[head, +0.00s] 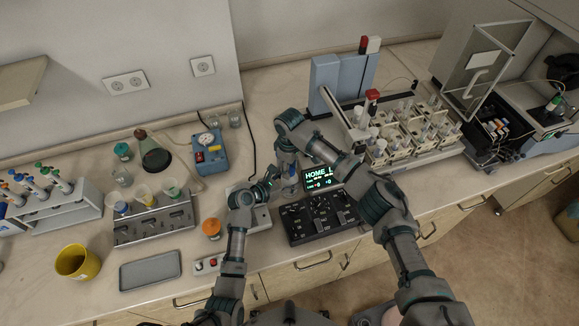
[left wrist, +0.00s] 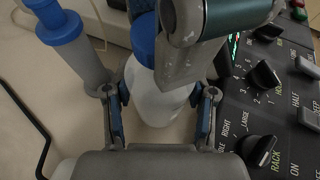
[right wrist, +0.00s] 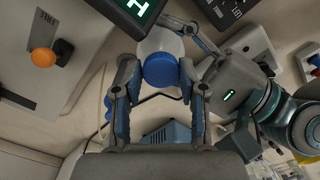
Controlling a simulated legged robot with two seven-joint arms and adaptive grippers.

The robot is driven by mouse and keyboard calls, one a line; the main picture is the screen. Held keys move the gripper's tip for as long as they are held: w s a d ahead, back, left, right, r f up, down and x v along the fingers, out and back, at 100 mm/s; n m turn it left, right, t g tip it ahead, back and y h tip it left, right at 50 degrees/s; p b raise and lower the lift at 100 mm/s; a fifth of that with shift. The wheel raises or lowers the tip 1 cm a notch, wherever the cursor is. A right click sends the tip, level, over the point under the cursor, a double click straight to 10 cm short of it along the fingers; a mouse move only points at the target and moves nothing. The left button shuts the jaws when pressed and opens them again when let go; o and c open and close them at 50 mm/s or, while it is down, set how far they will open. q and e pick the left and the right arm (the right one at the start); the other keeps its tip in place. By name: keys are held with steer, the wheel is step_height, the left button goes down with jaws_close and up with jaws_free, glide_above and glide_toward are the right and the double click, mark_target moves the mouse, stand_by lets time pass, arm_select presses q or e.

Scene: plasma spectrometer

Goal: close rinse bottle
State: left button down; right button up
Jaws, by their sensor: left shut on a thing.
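The rinse bottle (left wrist: 160,103) is white, and its blue cap (left wrist: 143,32) shows at its top. My left gripper (head: 270,184) has its fingers on either side of the bottle body and is shut on it. In the right wrist view the blue cap (right wrist: 161,70) faces me, with the pale bottle body (right wrist: 163,40) behind it. My right gripper (right wrist: 160,84) is open, its fingers on both sides of the cap with small gaps. I cannot tell how firmly the cap sits. In the head view my arms mostly hide the bottle.
A black control panel (head: 318,216) with knobs and a green display (head: 314,180) stands close to the right. An orange-capped jar (head: 211,228) stands left of my left gripper. A blue device (head: 209,152) is behind. A sample rack (head: 153,219) and yellow cup (head: 78,262) are further left.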

arm_select(q)
steer(key=shift+f, duration=0.1)
arm_select(e)
jaws_close()
steer(key=shift+m, duration=0.5)
steer(key=o, duration=0.7)
jaws_free()
steer(key=r, duration=1.2)
steer(key=shift+w, duration=0.2)
